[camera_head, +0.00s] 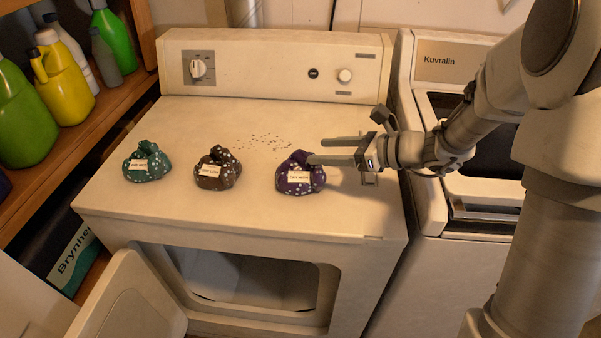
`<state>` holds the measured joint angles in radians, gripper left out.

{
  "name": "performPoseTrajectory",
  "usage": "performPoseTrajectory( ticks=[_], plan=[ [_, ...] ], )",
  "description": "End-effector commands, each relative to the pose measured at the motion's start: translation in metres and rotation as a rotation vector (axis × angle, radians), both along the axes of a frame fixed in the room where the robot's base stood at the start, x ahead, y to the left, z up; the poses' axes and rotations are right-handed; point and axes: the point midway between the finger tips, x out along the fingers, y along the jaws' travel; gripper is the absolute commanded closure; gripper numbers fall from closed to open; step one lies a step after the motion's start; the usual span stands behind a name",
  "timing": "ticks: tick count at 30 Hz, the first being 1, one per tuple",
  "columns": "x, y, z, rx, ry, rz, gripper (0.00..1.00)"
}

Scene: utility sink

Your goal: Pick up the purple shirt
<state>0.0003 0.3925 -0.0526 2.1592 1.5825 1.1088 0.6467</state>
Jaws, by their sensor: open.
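A bundled purple shirt (299,175) with light spots and a white label lies on top of the white dryer, near its right side. My gripper (318,151) comes in from the right with its two fingers apart. The nearer finger overlaps the upper right of the purple shirt in the picture; the farther finger points past it, over the dryer top. I cannot tell whether the finger touches the shirt. Nothing shows held between the fingers.
A brown bundle (217,170) and a green bundle (147,163) lie left of the purple shirt on the dryer top (240,215). The dryer's front door (130,305) hangs open. A washer (440,75) stands at right. Bottles (68,78) fill the left shelf.

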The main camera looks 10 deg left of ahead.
Motion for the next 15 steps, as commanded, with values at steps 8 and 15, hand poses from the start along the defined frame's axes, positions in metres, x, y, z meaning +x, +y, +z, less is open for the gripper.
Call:
performPoseTrajectory(
  ticks=[8,15],
  plan=[
    [0.010,0.029,-0.013,0.000,0.000,0.000,0.35],
    [0.012,0.056,-0.023,-0.001,0.000,0.004,0.35]
  ],
)
